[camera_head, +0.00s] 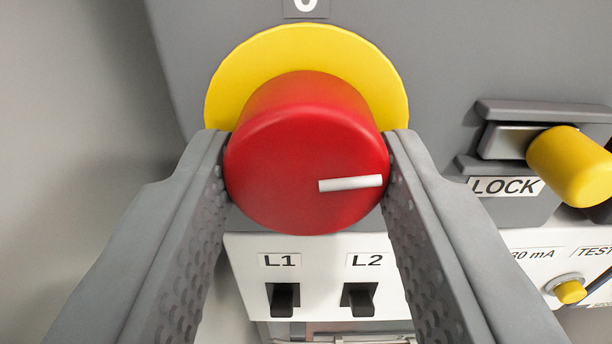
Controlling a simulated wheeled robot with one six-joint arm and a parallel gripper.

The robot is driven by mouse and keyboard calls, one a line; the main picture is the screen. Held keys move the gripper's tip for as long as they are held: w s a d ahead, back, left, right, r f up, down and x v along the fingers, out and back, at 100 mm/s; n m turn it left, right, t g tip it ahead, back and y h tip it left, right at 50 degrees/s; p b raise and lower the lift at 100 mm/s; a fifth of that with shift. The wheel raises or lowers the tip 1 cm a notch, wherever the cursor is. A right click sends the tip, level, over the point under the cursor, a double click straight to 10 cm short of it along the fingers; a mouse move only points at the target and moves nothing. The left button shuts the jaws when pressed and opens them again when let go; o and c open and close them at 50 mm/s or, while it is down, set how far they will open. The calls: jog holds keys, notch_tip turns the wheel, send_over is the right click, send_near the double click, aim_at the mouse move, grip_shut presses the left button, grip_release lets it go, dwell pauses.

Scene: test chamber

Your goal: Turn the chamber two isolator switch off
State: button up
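The isolator switch is a large red round knob (300,140) in front of a yellow disc (232,88) on a grey panel. A white line on the knob's face points to the right, almost level, slightly upward. A label above the disc, cut by the top edge, looks like "0". My gripper (307,160) has one finger on each side of the red knob. Both fingertips appear to touch the knob's sides, so it looks shut on it. No chamber number shows in this view.
At right a yellow knob (572,165) sits on a grey latch above a "LOCK" label (505,186). Below are black switches marked L1 (283,298) and L2 (359,298), and a yellow test button (570,291). Plain wall lies at left.

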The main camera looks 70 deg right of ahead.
jog(key=shift+c, duration=1.2)
jog(key=shift+n, duration=1.6)
jog(key=o, duration=1)
jog(key=shift+c, duration=0.2)
jog(key=v, duration=1.7)
jog(key=shift+a, duration=0.2)
jog(key=shift+s+f, duration=0.1)
jog(key=shift+s, duration=0.05)
